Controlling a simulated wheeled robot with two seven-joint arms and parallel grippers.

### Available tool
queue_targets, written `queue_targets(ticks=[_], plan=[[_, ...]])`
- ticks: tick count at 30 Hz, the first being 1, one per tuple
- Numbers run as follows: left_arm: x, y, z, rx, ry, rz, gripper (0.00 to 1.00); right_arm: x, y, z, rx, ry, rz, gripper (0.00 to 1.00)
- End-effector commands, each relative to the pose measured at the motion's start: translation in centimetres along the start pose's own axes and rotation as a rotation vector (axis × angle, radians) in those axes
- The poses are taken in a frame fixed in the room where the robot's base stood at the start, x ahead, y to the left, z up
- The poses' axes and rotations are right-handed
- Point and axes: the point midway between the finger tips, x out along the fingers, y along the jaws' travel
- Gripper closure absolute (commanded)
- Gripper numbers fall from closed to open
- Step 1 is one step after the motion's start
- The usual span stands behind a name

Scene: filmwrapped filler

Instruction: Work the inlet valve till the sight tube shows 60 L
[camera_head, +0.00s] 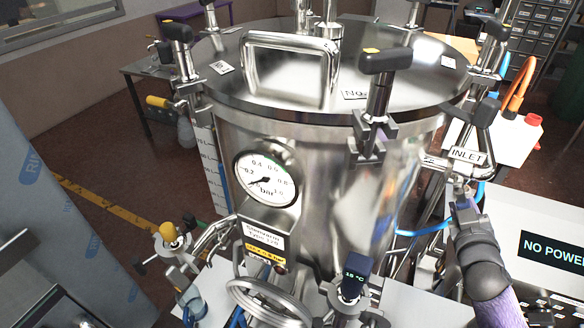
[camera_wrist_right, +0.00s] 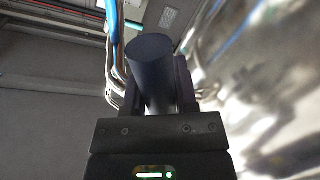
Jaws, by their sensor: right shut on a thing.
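The steel tank (camera_head: 320,150) stands in the middle of the head view. The INLET label (camera_head: 467,155) is at its right side. My right gripper (camera_head: 463,196) is just below the label. In the right wrist view, the right gripper (camera_wrist_right: 157,88) is shut on a dark cylindrical handle (camera_wrist_right: 150,52), seemingly the inlet valve's. My left gripper is not in view.
A round pressure gauge (camera_head: 265,177) and a handwheel (camera_head: 268,300) are on the tank's front. Black-knobbed clamps ring the lid. A white jug (camera_head: 505,137) stands behind at right. A NO POWER display (camera_head: 552,248) is at lower right, near my right arm.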

Motion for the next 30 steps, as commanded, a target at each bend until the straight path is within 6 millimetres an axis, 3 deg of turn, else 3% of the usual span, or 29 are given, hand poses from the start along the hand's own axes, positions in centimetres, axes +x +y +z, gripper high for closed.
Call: queue_targets(ticks=[15, 30], plan=[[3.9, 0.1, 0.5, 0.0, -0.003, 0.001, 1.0, 0.6, -2.7, -0.5, 0.386, 0.081, 0.001, 1.0], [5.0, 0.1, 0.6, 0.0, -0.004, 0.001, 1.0, 0.7, -3.5, -1.2, 0.529, 0.106, -0.001, 1.0]])
